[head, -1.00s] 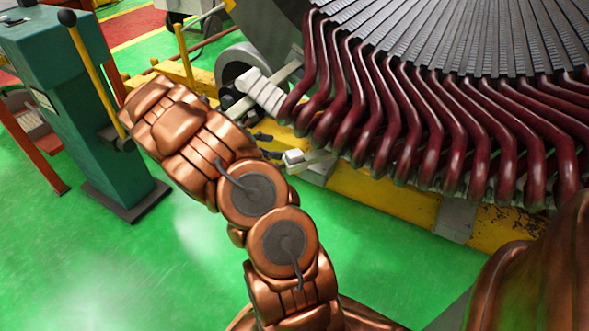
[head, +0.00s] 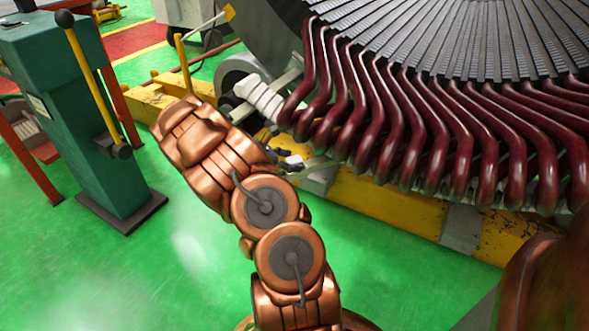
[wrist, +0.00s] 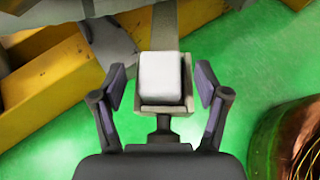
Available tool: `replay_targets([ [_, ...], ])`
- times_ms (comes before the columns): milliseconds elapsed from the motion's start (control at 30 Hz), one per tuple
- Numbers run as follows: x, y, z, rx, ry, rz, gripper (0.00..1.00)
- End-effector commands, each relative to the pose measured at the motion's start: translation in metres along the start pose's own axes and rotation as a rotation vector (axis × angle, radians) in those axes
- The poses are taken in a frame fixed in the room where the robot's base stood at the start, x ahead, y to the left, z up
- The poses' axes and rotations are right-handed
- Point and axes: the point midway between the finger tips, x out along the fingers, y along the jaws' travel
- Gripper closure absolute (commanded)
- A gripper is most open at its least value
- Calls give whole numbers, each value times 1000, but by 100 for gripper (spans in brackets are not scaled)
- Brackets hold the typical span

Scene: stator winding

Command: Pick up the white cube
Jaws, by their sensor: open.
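The white cube (wrist: 162,76) sits on a grey holder (wrist: 163,108) at the end of a grey bar in the wrist view. My gripper (wrist: 161,72) is open, with one finger on each side of the cube. A gap shows between each finger and the cube, and the fingers appear not to touch it. In the head view my gripper (head: 287,161) is a small dark shape past the end of my copper arm, below the red coils.
The stator's dark red coils (head: 430,140) hang close above and right of my gripper. White-wrapped coil ends (head: 262,97) are just up and left. A yellow beam (head: 385,200) runs below. A green machine with a lever (head: 75,110) stands left. Green floor is clear.

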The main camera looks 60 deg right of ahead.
Motion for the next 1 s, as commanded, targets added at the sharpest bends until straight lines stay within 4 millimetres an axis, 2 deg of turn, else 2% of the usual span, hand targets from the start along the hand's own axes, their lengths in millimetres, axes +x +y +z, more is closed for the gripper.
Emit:
replay_targets([
  [233,2,0,1,0,0,0,27],
  [867,2,0,0,0,0,1,92],
  [1000,2,0,0,0,0,1,93],
])
